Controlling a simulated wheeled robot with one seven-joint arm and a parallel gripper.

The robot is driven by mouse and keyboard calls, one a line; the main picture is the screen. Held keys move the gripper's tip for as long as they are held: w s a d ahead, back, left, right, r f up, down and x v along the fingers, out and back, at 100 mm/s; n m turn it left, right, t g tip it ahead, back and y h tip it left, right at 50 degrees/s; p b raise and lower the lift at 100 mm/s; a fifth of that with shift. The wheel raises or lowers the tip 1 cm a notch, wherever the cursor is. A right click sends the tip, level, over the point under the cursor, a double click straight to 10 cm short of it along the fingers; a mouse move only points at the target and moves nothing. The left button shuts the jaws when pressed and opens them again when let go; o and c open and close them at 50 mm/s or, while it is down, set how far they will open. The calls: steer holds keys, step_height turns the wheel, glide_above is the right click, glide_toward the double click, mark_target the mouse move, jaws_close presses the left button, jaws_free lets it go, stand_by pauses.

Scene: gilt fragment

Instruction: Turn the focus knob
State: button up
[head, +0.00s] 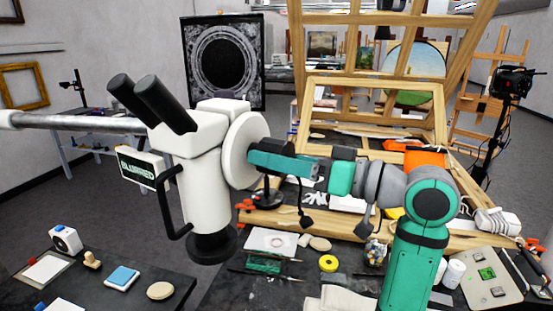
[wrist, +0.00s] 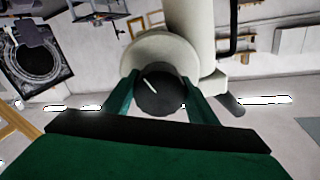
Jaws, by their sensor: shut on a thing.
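The white microscope (head: 203,185) with black eyepieces stands at left centre in the head view, held on a grey arm. A small screen (head: 137,168) on its side reads "BLURRED". A round white disc (head: 239,140) sticks out of its right side. In the wrist view, the black round focus knob (wrist: 158,95) with a white line mark faces me in front of the pale disc (wrist: 148,50). The mark is tilted. My green gripper (wrist: 160,84) is shut on the knob, one finger on each side. In the head view, my gripper (head: 258,152) hides the knob.
A dark worktable (head: 225,297) below carries a yellow tape roll (head: 328,263), papers and tools. A second dark table (head: 185,286) at lower left holds a blue-topped block (head: 122,277). A wooden easel frame (head: 440,112) stands behind my arm. A camera on a stand (head: 512,82) is at right.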

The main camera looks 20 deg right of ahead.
steer(key=shift+m, duration=0.8)
steer(key=o, duration=1.1)
steer(key=shift+c, duration=0.2)
steer(key=shift+s, duration=0.1)
steer(key=v, duration=1)
steer(key=shift+s+d, duration=0.25)
steer(key=shift+d, duration=0.05)
